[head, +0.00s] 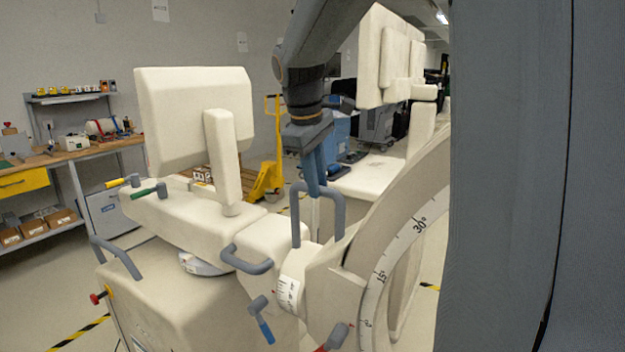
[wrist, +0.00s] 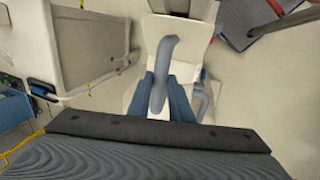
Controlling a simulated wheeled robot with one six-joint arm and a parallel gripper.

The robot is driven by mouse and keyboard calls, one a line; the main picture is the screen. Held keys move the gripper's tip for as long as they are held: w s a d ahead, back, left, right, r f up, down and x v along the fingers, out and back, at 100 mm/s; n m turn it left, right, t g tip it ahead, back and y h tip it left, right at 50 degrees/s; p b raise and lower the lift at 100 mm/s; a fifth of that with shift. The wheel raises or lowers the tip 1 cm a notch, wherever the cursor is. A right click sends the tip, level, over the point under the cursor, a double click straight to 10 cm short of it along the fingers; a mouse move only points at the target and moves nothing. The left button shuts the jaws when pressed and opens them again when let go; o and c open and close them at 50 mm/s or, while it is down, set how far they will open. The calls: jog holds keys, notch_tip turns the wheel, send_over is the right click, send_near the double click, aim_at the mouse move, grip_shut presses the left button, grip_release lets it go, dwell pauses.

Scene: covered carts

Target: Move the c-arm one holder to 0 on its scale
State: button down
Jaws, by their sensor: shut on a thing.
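The c-arm (head: 410,215) is a cream curved arc at the right with a degree scale; 15° and 30° marks are readable. Its cream holder block (head: 328,283) sits at the arc's left side. A grey looped handle (head: 338,215) stands upright on top of the holder. My gripper (head: 317,188) comes down from above with its blue fingers shut on the handle's top bar. In the wrist view the handle (wrist: 167,50) passes between the fingers. A 0 mark appears low on the arc, near the holder's edge; the exact reading is too small to tell.
A lever with a blue grip (head: 266,332) and one with a red grip (head: 332,340) stick out below the holder. A second grey handle (head: 246,262) is to the left. A cream monitor (head: 192,115) stands behind. My grey column blocks the right side.

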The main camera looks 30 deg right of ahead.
jog(key=shift+w+d+r, duration=0.1)
jog(key=shift+w+d, duration=0.2)
jog(key=shift+d, duration=0.2)
jog(key=shift+w+d+r, duration=0.1)
jog(key=shift+w+d, duration=0.15)
jog(key=shift+d, duration=0.2)
jog(key=c, duration=1.8)
grip_release()
jog(key=shift+d, duration=0.1)
jog(key=shift+o, duration=0.9)
jog(key=shift+a, duration=0.2)
jog(key=shift+s+a+f, duration=0.1)
jog(key=shift+a+f, duration=0.05)
jog(key=shift+a, duration=0.1)
jog(key=shift+b+v, duration=0.95)
jog(key=shift+v, duration=2.95)
